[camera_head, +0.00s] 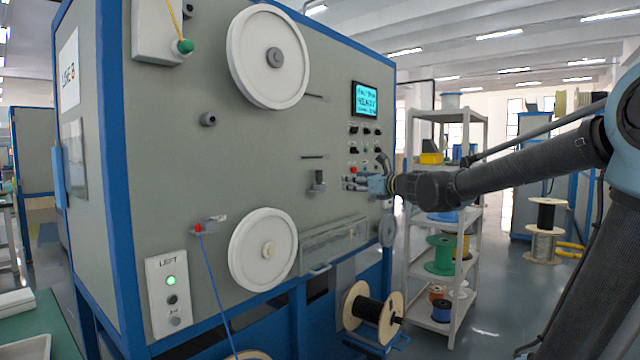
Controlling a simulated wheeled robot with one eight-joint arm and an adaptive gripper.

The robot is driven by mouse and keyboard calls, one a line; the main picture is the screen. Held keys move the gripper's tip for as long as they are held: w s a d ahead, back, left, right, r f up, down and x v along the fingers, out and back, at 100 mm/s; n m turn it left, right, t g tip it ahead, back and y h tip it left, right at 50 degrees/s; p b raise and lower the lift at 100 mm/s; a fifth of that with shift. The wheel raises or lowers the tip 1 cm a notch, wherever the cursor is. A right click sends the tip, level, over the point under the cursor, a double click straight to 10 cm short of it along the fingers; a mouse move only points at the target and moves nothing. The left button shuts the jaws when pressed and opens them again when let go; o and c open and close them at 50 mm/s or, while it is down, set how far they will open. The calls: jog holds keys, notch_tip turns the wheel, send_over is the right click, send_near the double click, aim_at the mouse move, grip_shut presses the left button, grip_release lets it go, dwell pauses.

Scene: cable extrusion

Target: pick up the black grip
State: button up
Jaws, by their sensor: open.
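My gripper (352,181) is at the right part of the grey machine's front panel, below the small black control knobs. It is open, but its fingers are small and dark here, and the space between them is hard to see. A small black grip-like piece (318,178) sits on a little bracket on the panel, left of my gripper and apart from it. I cannot tell for certain whether this is the black grip. Another dark curved piece (383,160) shows just above my gripper, partly merged with it in the picture.
The machine (215,170) has two white wheels (237,55) and a lit screen (364,99). A black cable spool (367,310) stands low in front. A shelf rack (474,235) with coloured spools stands behind my arm. Open floor (500,310) lies to the right.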

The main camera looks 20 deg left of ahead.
jog(key=w+a+r+m, duration=0.1)
jog(key=m, duration=0.1)
send_near(319, 180)
jog(key=w+a+r, duration=0.2)
jog(key=w, duration=0.1)
jog(key=shift+f+x, duration=0.15)
jog(key=shift+x, duration=1.3)
jog(key=shift+f+x, duration=0.15)
jog(key=shift+x, duration=1.35)
jog(key=shift+s, duration=0.1)
jog(key=c, duration=1.1)
